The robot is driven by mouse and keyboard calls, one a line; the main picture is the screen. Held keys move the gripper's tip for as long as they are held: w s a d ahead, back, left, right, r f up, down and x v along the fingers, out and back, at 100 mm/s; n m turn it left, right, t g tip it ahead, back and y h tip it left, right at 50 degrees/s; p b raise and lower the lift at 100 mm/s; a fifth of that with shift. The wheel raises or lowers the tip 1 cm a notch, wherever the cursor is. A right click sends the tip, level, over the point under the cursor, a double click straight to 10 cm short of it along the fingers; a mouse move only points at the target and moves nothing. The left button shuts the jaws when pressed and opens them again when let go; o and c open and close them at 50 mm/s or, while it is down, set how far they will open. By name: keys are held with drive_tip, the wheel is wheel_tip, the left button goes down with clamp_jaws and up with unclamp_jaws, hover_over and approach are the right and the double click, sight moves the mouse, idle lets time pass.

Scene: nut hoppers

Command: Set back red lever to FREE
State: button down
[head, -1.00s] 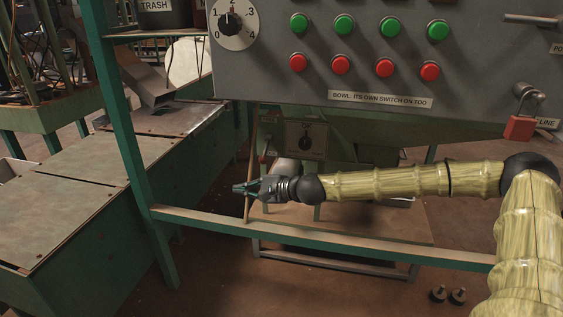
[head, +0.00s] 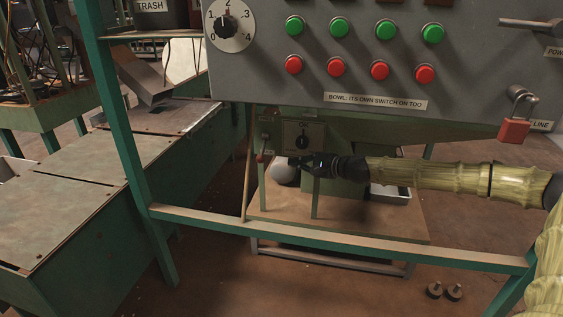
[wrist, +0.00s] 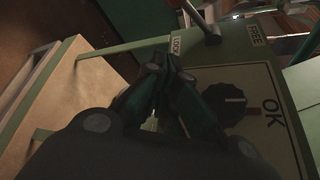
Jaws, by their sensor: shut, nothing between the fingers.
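The red lever (head: 261,157) is small in the head view, on the left side of the green machine behind the frame, its red end hanging low. In the wrist view its grey rod (wrist: 199,20) runs from a dark pivot up and left to a red grip (wrist: 178,3), cut by the top edge. The rod lies on the side of the LOCK label (wrist: 176,43), away from the FREE label (wrist: 253,33). My gripper (head: 292,162) is shut and empty in front of the machine, right of the lever. In the wrist view its fingertips (wrist: 170,68) are near LOCK, apart from the lever.
A black knob (wrist: 232,100) on a plate marked OK is close beside my fingers. The grey button panel (head: 300,85) overhangs my arm. A green rail (head: 330,237) crosses in front, below it. A rounded grey object (head: 284,174) is just below my gripper.

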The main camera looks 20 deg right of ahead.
sight(263, 149)
drive_tip(key=b+x, duration=0.4)
drive_tip(key=x, duration=0.6)
drive_tip(key=shift+s+a+r, duration=1.05)
drive_tip(key=shift+s+a, duration=0.05)
drive_tip(key=shift+s, duration=0.2)
drive_tip(key=shift+r, duration=0.1)
drive_tip(key=shift+s+a+r+p, duration=0.35)
drive_tip(key=shift+s+a+r, duration=0.15)
drive_tip(key=shift+s+r, duration=0.2)
drive_tip(key=shift+w, duration=0.1)
drive_tip(key=shift+f, duration=0.1)
